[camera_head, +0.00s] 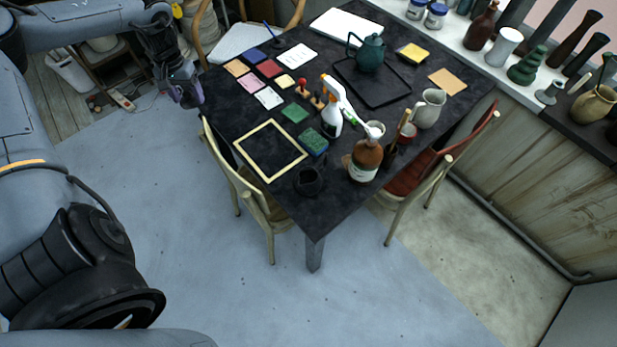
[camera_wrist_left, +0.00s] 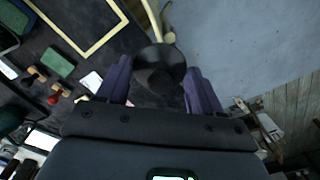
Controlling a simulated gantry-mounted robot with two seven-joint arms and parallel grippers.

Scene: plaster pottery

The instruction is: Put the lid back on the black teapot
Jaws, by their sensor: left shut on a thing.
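The black teapot (camera_head: 310,181) stands near the table's front corner, its top open and dark. My left gripper (camera_head: 187,93) is past the table's left edge, well to the left of the teapot and farther back. In the left wrist view its two purple fingers (camera_wrist_left: 160,92) are shut on a round black lid (camera_wrist_left: 159,62). The lid cannot be made out clearly in the head view. My right gripper is not in view.
The black table (camera_head: 330,215) holds a pale frame (camera_head: 269,150), a green sponge block (camera_head: 313,141), a spray bottle (camera_head: 331,118), a brown bottle (camera_head: 366,160), and a green teapot (camera_head: 369,53) on a tray. Chairs (camera_head: 250,195) stand at its sides. Open floor lies in front.

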